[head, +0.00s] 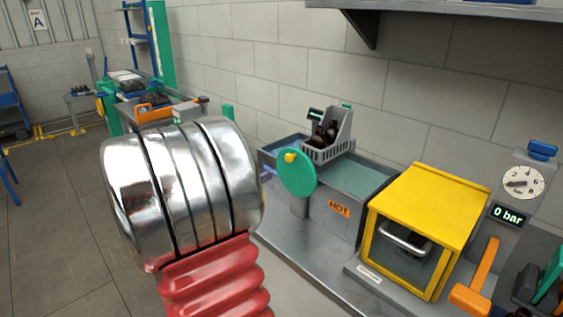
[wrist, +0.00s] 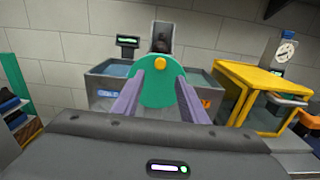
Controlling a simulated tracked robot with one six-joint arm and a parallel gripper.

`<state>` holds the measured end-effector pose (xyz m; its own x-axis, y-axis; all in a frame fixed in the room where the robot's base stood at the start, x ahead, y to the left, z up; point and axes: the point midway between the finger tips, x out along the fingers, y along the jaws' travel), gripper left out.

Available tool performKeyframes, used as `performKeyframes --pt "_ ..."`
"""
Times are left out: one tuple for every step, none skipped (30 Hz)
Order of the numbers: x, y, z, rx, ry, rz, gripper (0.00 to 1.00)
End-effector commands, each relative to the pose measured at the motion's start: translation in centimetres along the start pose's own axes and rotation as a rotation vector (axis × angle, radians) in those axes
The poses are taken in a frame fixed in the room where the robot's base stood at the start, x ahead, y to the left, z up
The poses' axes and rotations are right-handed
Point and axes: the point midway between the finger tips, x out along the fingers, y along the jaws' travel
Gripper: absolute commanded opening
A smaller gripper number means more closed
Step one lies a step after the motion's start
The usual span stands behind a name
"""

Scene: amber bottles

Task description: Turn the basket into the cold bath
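The grey basket (head: 328,150) with dark brown bottles stands upright at the back, about where the two baths meet; it also shows behind the disc in the wrist view (wrist: 174,33). The cold bath (wrist: 105,84), with a blue label, is on the left. The hot bath (head: 335,210), with an orange HOT label, is on the right. A green disc (head: 300,182) with a yellow knob (wrist: 160,62) stands in front of them. My gripper (wrist: 161,77) is open, its purple fingers either side of the knob in the picture. Contact cannot be told.
A yellow-framed cabinet (head: 430,195) stands right of the baths, with an orange lever (head: 478,275) and a gauge (head: 522,183) beyond. A shelf (head: 440,8) overhangs at upper right. Another bench (head: 150,105) is at the far left; floor (head: 50,220) in front is clear.

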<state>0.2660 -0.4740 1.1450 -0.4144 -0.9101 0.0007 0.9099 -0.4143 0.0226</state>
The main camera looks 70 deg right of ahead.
Motion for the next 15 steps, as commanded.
performKeyframes --pt "0.8 -0.1 0.0 0.000 0.001 -0.004 0.39" --pt "1.2 -0.1 0.0 0.000 0.000 -0.004 0.39" --pt "1.8 -0.1 0.0 0.000 0.000 -0.004 0.39" --pt "2.2 -0.1 0.0 0.000 0.000 -0.003 0.39" --pt "2.6 -0.1 0.0 0.000 0.001 -0.004 0.39" --pt "3.1 -0.1 0.0 0.000 0.000 -0.004 0.39" --pt "3.6 -0.1 0.0 0.000 0.000 -0.004 0.39" --pt "4.0 -0.1 0.0 0.000 0.000 -0.003 0.39" --pt "4.5 -0.1 -0.1 0.000 0.001 -0.003 0.39" --pt "5.0 -0.1 -0.1 0.000 0.001 -0.004 0.39" --pt "5.4 -0.1 -0.1 -0.001 0.000 -0.004 0.39" --pt "6.0 -0.1 -0.1 -0.001 0.000 -0.003 0.39" --pt "6.4 -0.1 -0.1 -0.001 0.001 -0.003 0.39" --pt "6.8 -0.1 -0.1 0.000 0.001 -0.004 0.39" --pt "7.4 -0.1 0.0 0.000 0.000 -0.004 0.39"
